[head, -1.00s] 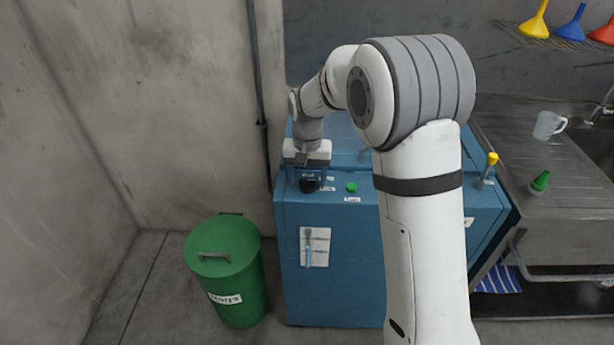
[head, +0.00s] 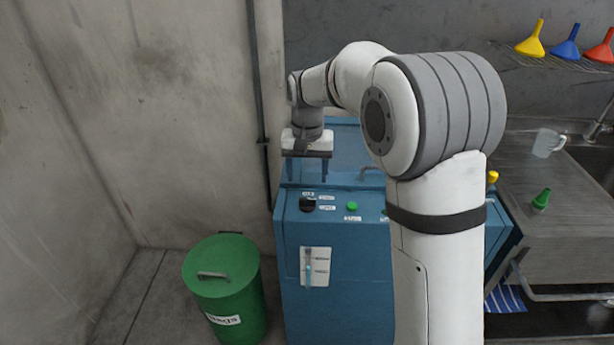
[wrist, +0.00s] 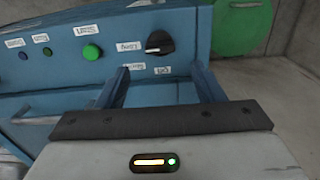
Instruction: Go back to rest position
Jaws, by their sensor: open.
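My gripper (head: 306,168) is open and empty in the head view, pointing down above the blue machine (head: 290,258) behind its control panel. The black rotary knob (head: 307,204) on the panel is in front of and below my gripper, apart from it. In the wrist view, my two fingers (wrist: 163,88) are spread, with nothing between them but the blue machine behind. The black knob (wrist: 160,43) shows beyond the fingers, near a green button (wrist: 92,53) and several labels. My arm hides part of the machine's right side in the head view.
A green lidded bin (head: 226,290) stands left of the machine by the wall. At right is a metal sink counter (head: 560,240) with a clear jug (head: 547,143) and a green-capped thing (head: 541,199). Coloured funnels (head: 565,44) sit on a rack above.

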